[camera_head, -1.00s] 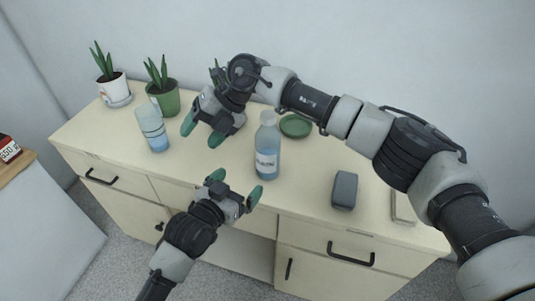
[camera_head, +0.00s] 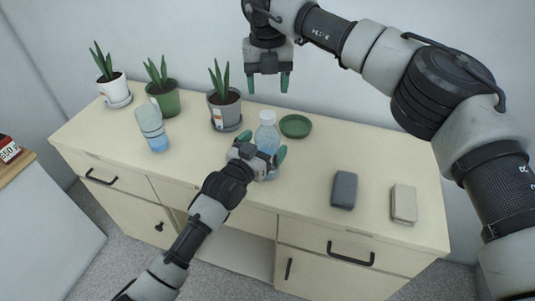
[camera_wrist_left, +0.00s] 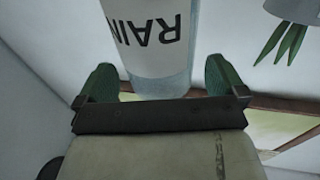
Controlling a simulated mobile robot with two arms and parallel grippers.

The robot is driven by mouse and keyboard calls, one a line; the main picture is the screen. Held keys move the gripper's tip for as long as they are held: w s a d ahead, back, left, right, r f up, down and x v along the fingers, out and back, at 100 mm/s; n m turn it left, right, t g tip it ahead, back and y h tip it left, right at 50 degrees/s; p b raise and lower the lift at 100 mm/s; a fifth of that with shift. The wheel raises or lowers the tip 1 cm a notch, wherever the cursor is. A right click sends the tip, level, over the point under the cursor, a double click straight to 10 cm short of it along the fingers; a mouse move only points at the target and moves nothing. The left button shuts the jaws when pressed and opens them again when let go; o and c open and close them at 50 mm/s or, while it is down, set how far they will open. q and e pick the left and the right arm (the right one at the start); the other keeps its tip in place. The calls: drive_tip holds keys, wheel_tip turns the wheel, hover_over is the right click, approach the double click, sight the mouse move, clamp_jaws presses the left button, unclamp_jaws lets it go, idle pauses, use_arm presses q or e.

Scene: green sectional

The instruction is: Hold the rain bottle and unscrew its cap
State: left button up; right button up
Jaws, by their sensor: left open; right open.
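The rain bottle (camera_head: 266,135), clear with blue liquid and a pale cap (camera_head: 267,116), stands upright on the cabinet. In the left wrist view the bottle (camera_wrist_left: 158,60) shows its upside-down RAIN label between my left fingers. My left gripper (camera_head: 262,162) is open, its green fingers on either side of the bottle with small gaps, and it hides the bottle's lower part in the head view. My right gripper (camera_head: 268,84) is open and empty, fingers pointing down, high in the picture above and behind the bottle, clear of the cap.
Potted plants (camera_head: 225,115) line the back left. A green dish (camera_head: 295,126) sits behind right. A dark grey block (camera_head: 344,190) and a beige block (camera_head: 404,203) lie on the cabinet top (camera_head: 310,205) at right.

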use_arm(q)
drive_tip(key=shift+x, duration=0.85)
drive_tip(key=shift+c, duration=0.3)
